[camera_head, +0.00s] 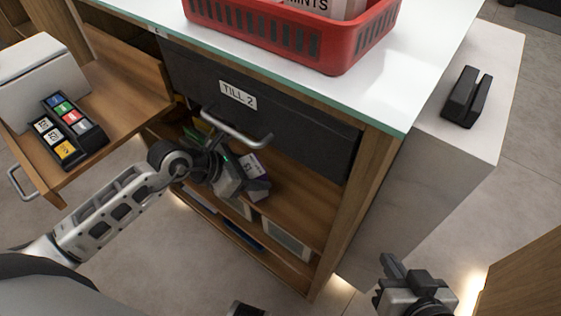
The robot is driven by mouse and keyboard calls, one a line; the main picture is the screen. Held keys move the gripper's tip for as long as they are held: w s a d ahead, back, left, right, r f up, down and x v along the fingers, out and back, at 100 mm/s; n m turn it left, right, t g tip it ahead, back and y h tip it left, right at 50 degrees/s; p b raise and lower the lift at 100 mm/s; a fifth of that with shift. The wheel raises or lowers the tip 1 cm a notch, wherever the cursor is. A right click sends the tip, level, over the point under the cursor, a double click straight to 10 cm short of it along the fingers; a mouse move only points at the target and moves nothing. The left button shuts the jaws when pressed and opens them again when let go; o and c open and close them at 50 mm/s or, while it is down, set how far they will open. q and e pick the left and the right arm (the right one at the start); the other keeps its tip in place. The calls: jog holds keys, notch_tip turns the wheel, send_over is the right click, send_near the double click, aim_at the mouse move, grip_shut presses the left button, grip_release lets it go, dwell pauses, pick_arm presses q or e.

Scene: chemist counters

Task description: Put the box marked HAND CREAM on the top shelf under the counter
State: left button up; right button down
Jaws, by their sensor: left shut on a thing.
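My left gripper (252,182) reaches in below the till drawer and is shut on a small white and purple box (251,163). The gripper hides part of the box and I cannot read its marking as HAND CREAM. The box is over or at the top shelf (300,200), a wooden board under the counter. I cannot tell whether it touches the board. My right gripper (397,272) is at the bottom right, away from the shelves; its finger gap is unclear.
The dark TILL 2 drawer (310,130) with its metal handle is above the shelf. Yellow and green items (197,133) are at the shelf's left. A pale box (287,238) sits on a lower shelf. An open wooden drawer (130,100) juts out left. A red basket (330,45) stands on the counter.

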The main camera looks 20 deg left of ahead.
pick_arm(q)
jog(key=shift+w+d, duration=1.15)
jog(key=shift+w, duration=0.1)
jog(key=w+d, duration=0.2)
jog(key=w, duration=0.1)
jog(key=shift+d, duration=0.35)
jog(key=shift+s+f+b, duration=0.1)
jog(key=shift+f+b, duration=0.3)
jog(key=shift+f, duration=0.35)
pick_arm(e)
jog(key=shift+w+a+f, duration=0.15)
jog(key=shift+a+f, duration=0.05)
jog(key=shift+f, duration=0.75)
pick_arm(q)
jog(key=shift+f, duration=0.15)
jog(key=o, duration=1.1)
pick_arm(e)
jog(key=shift+w+r, duration=0.15)
jog(key=shift+w, duration=0.05)
